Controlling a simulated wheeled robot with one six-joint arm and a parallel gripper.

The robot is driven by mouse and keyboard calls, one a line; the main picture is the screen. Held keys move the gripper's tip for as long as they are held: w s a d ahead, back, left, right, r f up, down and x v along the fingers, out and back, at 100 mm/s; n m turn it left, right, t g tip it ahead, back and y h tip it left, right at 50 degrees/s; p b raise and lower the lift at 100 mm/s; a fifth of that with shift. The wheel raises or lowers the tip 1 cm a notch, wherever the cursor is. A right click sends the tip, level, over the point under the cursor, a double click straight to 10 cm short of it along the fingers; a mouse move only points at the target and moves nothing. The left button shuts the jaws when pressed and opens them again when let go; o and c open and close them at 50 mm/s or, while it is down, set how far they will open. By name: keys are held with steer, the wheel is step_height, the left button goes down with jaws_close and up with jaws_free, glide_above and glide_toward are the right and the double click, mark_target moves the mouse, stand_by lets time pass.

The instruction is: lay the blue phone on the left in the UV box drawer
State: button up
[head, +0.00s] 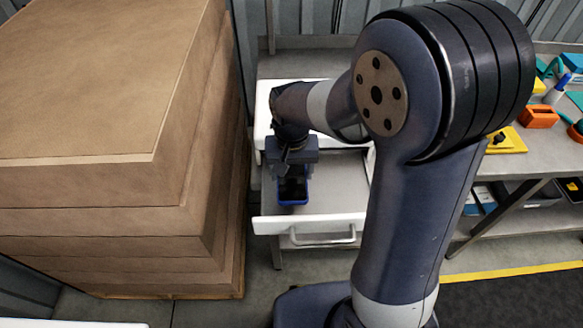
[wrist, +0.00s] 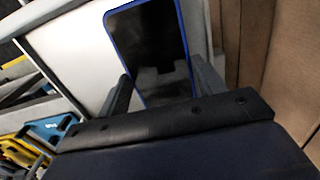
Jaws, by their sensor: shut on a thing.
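The blue phone (head: 293,190) has a dark screen and a blue rim. It shows in the head view over the left part of the open drawer (head: 335,185) of the white UV box (head: 262,112). My gripper (head: 291,168) is above the drawer and shut on the phone. In the wrist view the phone (wrist: 150,45) lies between the two fingers of my gripper (wrist: 162,90), screen showing. The pale drawer floor (wrist: 75,45) is beside it. I cannot tell whether the phone touches the drawer floor.
A tall stack of brown cartons (head: 90,80) stands close to the left of the drawer. At the right is a grey workbench (head: 540,155) with an orange block (head: 538,117) and several small coloured things. The drawer's right part is bare. My arm hides some of the UV box.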

steer(key=shift+f+b, duration=1.95)
steer(key=shift+f, duration=0.85)
steer(key=shift+f, duration=0.2)
steer(key=o, duration=1.2)
steer(key=shift+c, duration=0.2)
steer(key=shift+r, duration=0.1)
step_height(320, 180, up, 11)
steer(key=shift+f, duration=0.15)
